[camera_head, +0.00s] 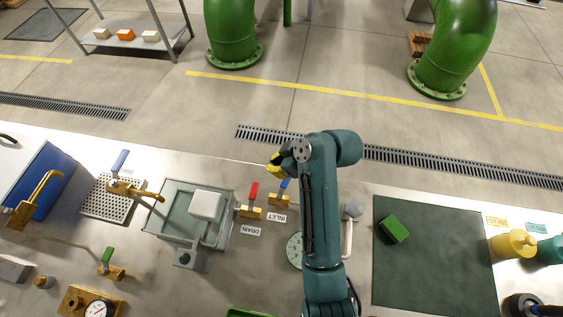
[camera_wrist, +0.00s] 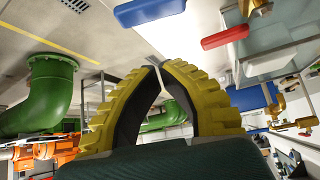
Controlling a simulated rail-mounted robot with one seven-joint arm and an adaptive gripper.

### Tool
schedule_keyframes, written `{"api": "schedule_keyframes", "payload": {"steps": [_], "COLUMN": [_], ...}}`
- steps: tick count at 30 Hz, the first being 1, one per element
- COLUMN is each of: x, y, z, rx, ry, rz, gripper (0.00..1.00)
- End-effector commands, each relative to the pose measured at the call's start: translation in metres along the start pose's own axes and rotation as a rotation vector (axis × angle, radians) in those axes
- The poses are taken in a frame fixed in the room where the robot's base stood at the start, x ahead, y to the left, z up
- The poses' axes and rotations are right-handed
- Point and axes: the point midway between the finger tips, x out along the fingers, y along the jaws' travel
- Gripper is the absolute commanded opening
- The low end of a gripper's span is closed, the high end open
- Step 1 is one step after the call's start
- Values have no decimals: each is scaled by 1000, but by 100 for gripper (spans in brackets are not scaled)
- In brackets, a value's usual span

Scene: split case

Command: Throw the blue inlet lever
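The blue inlet lever (camera_head: 285,184) stands on a brass valve beside the INLET label (camera_head: 276,217), just left of my arm in the head view. The blue lever (camera_wrist: 148,11) also shows at the top of the wrist view, apart from my fingers. My gripper (camera_head: 275,161) is beyond the lever, toward the bench's far edge. In the wrist view its yellow ribbed fingers (camera_wrist: 160,64) come together at the tips, with nothing seen between them. My arm may hide part of the valve.
The red drain lever (camera_head: 253,190) stands close left of the inlet lever. A glass tank (camera_head: 168,233) with a white block is left of it. A second blue-handled valve (camera_head: 120,162) stands farther left. A green mat (camera_head: 430,270) lies right of my arm.

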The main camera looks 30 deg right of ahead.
Motion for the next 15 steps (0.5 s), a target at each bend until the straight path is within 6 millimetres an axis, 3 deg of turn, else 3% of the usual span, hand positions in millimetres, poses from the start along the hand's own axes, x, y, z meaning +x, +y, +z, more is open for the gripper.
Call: {"api": "schedule_keyframes", "payload": {"steps": [5,9,15], "x": [42,23,14], "y": [-1,1,0], "z": [0,19,30], "rx": [-1,2,1], "ry": [-1,1,1], "rz": [-2,4,2], "gripper": [0,0,0]}}
